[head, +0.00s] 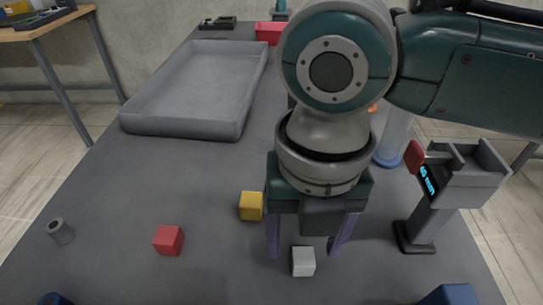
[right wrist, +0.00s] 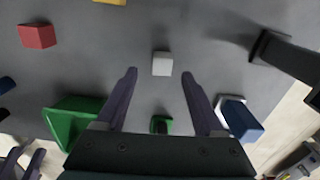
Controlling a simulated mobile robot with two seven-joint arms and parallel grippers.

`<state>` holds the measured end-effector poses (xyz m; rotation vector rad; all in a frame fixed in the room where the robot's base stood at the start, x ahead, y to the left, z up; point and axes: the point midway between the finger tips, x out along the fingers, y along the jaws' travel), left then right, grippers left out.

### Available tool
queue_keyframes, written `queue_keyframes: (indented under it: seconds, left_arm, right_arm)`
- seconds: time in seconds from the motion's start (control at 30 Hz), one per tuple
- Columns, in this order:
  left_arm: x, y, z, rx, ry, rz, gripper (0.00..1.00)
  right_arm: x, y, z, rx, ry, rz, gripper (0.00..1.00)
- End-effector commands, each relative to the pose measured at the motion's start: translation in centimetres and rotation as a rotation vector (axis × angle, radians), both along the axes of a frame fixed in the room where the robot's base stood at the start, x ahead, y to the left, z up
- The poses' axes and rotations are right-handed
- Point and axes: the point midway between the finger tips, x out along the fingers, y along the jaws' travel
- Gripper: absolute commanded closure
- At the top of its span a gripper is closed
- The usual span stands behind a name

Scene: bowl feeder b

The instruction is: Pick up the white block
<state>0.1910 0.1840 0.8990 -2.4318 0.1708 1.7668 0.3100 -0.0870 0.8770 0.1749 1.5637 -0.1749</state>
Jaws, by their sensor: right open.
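The white block (head: 303,262) sits on the grey table at the front, right of the red and yellow blocks. My right gripper (head: 304,251) is open and points down over it, with one purple finger to each side. In the right wrist view the white block (right wrist: 162,63) appears centred in the gap just beyond the tips of the open right gripper (right wrist: 159,72). No finger visibly touches it, and nothing is held. I cannot tell the exact height of the fingertips above the table. My left gripper is not seen in the head view.
A yellow block (head: 251,206) and a red block (head: 168,240) lie to the left. A grey tray (head: 190,135) stands behind. A device with a lit display (head: 440,185) stands right. A blue object (head: 452,295) and a green one (right wrist: 72,122) are near the front.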

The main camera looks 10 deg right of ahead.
Motion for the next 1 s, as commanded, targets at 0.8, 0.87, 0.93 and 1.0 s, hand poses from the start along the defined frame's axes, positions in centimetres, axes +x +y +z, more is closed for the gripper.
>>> queue_keyframes:
  seconds: [0.8,0.87,0.93,1.0]
  left_arm:
    - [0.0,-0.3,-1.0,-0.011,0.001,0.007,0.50]
    - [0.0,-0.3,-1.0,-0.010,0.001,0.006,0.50]
    - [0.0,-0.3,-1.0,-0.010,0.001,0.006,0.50]
    - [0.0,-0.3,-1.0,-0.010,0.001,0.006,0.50]
  right_arm:
    - [0.2,-0.4,-4.1,-0.001,-0.001,0.000,0.61]
    - [0.2,-0.4,-4.1,-0.001,-0.001,0.000,0.68]
    - [0.2,-0.4,-4.1,-0.001,-0.001,0.000,0.76]
    - [0.2,-0.4,-4.1,-0.001,-0.001,0.000,0.84]
